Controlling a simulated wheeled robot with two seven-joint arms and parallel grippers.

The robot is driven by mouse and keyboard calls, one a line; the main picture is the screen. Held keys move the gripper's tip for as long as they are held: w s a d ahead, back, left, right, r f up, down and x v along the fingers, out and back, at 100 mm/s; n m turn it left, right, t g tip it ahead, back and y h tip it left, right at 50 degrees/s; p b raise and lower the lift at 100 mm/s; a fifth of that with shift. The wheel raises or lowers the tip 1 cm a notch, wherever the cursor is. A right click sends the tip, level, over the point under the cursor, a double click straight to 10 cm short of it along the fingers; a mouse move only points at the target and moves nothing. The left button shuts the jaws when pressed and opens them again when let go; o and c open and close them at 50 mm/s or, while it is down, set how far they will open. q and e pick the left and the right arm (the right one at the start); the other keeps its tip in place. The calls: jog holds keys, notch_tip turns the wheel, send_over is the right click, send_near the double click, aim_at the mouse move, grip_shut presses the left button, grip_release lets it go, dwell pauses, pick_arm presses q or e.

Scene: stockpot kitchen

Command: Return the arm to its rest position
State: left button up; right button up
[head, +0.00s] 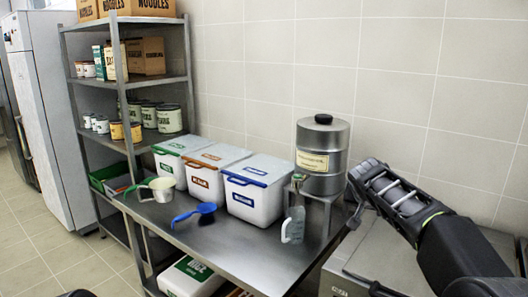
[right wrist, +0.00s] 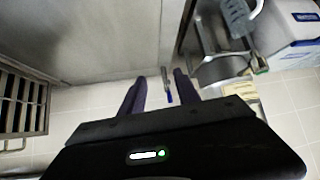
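My right arm (head: 455,240) comes in from the right in the head view. Its gripper (head: 364,178) is raised above the grey steel unit, to the right of the steel dispenser. In the right wrist view the two fingers of this gripper (right wrist: 160,80) stand apart. A small grey item with a blue end shows between them (right wrist: 168,87); I cannot tell what it is, and neither finger seems to touch it. My left gripper does not show in either view.
The steel dispenser (head: 323,150) stands on a stand with a clear jug (head: 294,222) below its tap. A shelf rack (head: 122,80) stands left.

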jog(key=a+f+n+t+y, duration=0.1)
jog(key=a+f+n+y, duration=0.35)
jog(key=a+f, duration=0.6)
jog(key=s+a+f+n+g+y, duration=0.1)
jog(key=s+a+f, duration=0.2)
jog(key=f, duration=0.4)
jog(key=s+a+f+g+y, duration=0.1)
jog(key=s+a+f, duration=0.25)
jog(key=f, duration=0.25)
jog(key=s+a+f+n+y, duration=0.1)
jog(key=s+a+f, duration=0.15)
jog(key=f, duration=0.45)
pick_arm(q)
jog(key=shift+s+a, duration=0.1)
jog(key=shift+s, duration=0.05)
pick_arm(e)
jog(key=s+f+m+g, duration=0.1)
jog(key=s+f, duration=0.5)
jog(key=s, duration=0.6)
jog(key=s+a+f+m+g, duration=0.1)
jog(key=s+f+g, duration=0.2)
jog(key=s, duration=0.9)
jog(key=s+f+m+g, duration=0.1)
jog(key=s+f+g, duration=0.1)
jog(key=s+f, duration=0.7)
jog(key=s+y, duration=0.1)
jog(key=s, duration=0.2)
jog(key=shift+s+a+f+g, duration=0.2)
jog(key=shift+a+f+g, duration=0.15)
jog(key=shift+g, duration=0.05)
